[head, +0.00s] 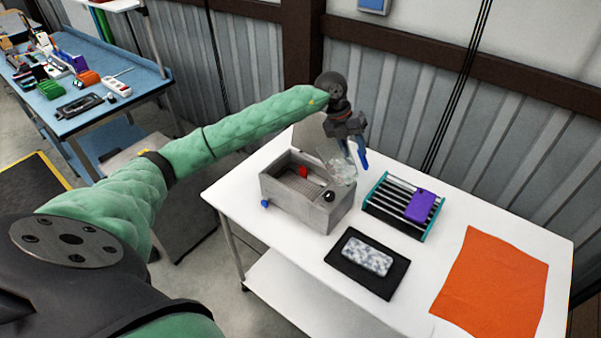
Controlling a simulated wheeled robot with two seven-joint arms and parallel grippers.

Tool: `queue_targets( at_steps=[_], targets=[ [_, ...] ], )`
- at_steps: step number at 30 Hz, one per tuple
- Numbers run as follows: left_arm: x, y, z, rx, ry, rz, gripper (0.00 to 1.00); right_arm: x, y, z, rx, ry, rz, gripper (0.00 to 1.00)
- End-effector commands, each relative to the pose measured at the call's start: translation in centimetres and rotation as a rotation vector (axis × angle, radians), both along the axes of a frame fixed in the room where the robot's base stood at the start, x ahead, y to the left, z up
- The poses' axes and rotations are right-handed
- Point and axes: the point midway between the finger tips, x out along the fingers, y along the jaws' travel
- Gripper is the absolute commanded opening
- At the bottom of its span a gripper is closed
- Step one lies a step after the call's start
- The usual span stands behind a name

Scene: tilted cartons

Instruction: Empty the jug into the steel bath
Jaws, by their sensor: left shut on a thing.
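The steel bath (325,215) is an open grey box on the white table, with a raised lid at its back, a black knob and a blue tap at its side. Something red shows inside it. My left gripper (352,150) is shut on a clear jug (343,172) and holds it at the bath's right end. The jug looks tilted, with its lower part over the bath's rim. Its contents are too small and clear to tell. My right gripper is not in view.
Right of the bath stands a teal-ended rack (377,207) with a purple block (423,206) on it. In front are a black mat (343,272) with a speckled block (367,256) and an orange cloth (492,285). A corrugated wall stands close behind the table.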

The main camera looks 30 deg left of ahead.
Motion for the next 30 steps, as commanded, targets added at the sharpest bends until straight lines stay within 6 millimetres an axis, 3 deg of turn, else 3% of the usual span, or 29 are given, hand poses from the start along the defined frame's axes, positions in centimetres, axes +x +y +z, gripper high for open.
queue_targets(
  at_steps=[6, 14, 30],
  targets=[
    [-0.4, 2.3, 0.0, -0.140, -0.021, 0.003, 0.00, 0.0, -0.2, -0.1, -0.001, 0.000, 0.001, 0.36],
    [-0.6, 3.8, 0.1, -0.291, -0.046, 0.002, 0.00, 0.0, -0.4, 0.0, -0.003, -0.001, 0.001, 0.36],
    [-0.8, 4.9, 0.1, -0.424, -0.071, 0.000, 0.00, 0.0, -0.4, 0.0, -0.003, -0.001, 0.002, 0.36]
  ],
)
